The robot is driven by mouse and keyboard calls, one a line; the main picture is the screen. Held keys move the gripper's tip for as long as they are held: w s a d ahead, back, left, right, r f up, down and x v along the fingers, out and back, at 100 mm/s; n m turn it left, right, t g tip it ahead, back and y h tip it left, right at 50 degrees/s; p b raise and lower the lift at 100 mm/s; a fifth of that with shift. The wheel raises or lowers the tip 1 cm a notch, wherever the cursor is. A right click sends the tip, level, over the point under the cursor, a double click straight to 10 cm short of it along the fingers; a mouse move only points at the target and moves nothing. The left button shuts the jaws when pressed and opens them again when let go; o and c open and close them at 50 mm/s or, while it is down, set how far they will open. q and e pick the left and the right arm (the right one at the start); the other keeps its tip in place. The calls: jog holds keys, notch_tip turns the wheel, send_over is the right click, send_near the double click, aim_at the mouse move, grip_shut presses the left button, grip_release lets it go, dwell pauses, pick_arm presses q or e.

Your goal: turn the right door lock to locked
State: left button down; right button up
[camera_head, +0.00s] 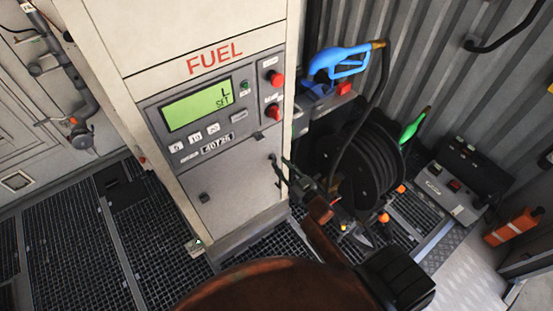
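The fuel cabinet (235,190) stands in the middle, with a grey lower panel under its display. A small dark lock (203,197) shows on the left part of that panel. At the panel's right edge is a dark spot that may be the right door lock, partly covered by my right gripper (281,172). My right gripper's thin dark fingers reach that edge; whether they touch the lock, and the lock's turn position, I cannot tell. The finger gap is too small to read. My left gripper is not in view.
A blue nozzle (338,62), a hose reel (375,165) and a green nozzle (412,126) stand right of the cabinet, close to my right arm. A grey control box (450,192) and an orange object (512,227) are farther right. The grated floor (70,245) at left is mostly clear.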

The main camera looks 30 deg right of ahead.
aim_at(275, 158)
jog(key=shift+w+a, duration=0.15)
jog(key=shift+w, duration=1.8)
jog(key=shift+c, duration=0.4)
grip_shut()
